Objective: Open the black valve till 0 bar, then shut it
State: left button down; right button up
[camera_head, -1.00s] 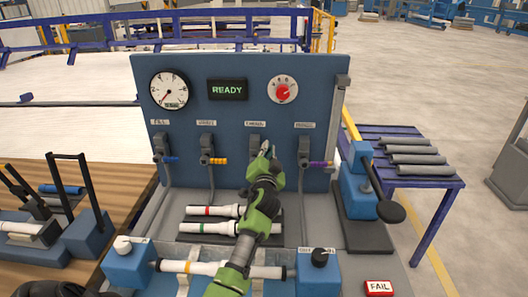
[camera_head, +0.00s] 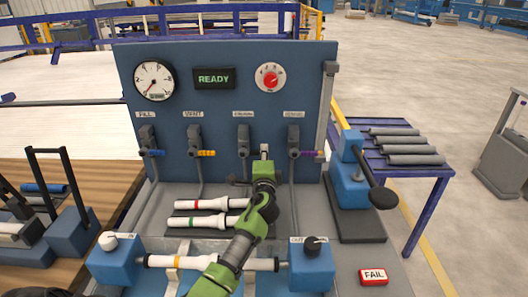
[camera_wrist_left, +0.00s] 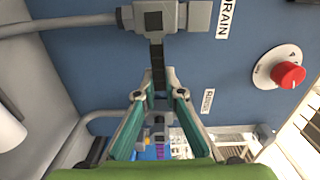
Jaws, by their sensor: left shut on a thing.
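The black valve (camera_head: 243,137) is the third of the valves along the blue panel. It also shows in the left wrist view, as a grey body (camera_wrist_left: 172,16) beside a label ending in "RAIN", with a dark handle (camera_wrist_left: 157,55). My left gripper (camera_wrist_left: 158,95) is shut on the end of this handle. In the head view, my left gripper (camera_head: 264,154) is just right of and below the valve body, and the handle is mostly hidden there. The round gauge (camera_head: 154,81) has its needle toward the lower left; its numbers are too small to read. My right gripper is not in view.
A blue-handled valve (camera_head: 149,140) and an orange-handled one (camera_head: 196,141) are to the left, a purple-handled one (camera_head: 295,142) close right. The red knob (camera_head: 271,78) and READY display (camera_head: 214,78) are above. White pipes (camera_head: 200,221) lie below, under my arm.

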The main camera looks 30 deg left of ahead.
pick_arm(q)
jog(key=shift+a+m, duration=0.2)
jog(key=shift+m, duration=0.1)
dwell(0.4)
jog(key=c, duration=2.1)
grip_release()
jog(key=shift+w+a+f, duration=0.1)
jog(key=shift+f, duration=0.05)
jog(key=shift+s+d, duration=0.2)
jog(key=shift+d, duration=0.05)
jog(key=v, duration=1.1)
jog(key=shift+s, duration=0.25)
jog(key=shift+d, duration=0.15)
